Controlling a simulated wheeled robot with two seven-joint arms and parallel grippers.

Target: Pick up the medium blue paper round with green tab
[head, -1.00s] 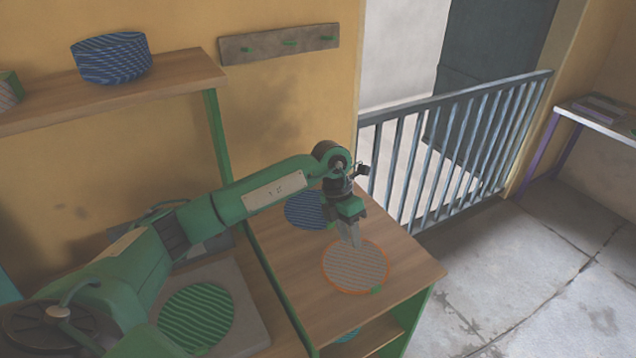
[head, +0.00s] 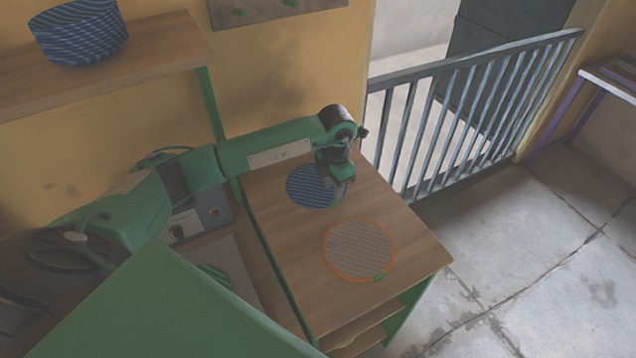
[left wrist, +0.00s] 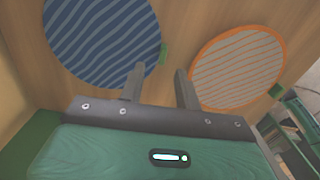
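The blue striped paper round (head: 308,184) lies flat on the wooden side table, toward its back. Its green tab is at its near right edge and shows clearly in the left wrist view (left wrist: 164,53). My left gripper (head: 336,196) is over the right edge of this round, pointing down, and hides part of it. In the left wrist view the left gripper (left wrist: 158,70) has its two fingers apart, with nothing between them; the tab appears just beyond the fingertips. My right gripper is not in view.
A grey striped round with an orange rim (head: 359,250) and green tab lies nearer on the same table (head: 300,290). A blue striped drum-shaped thing (head: 80,32) stands on the wall shelf. A metal railing (head: 470,110) stands behind the table.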

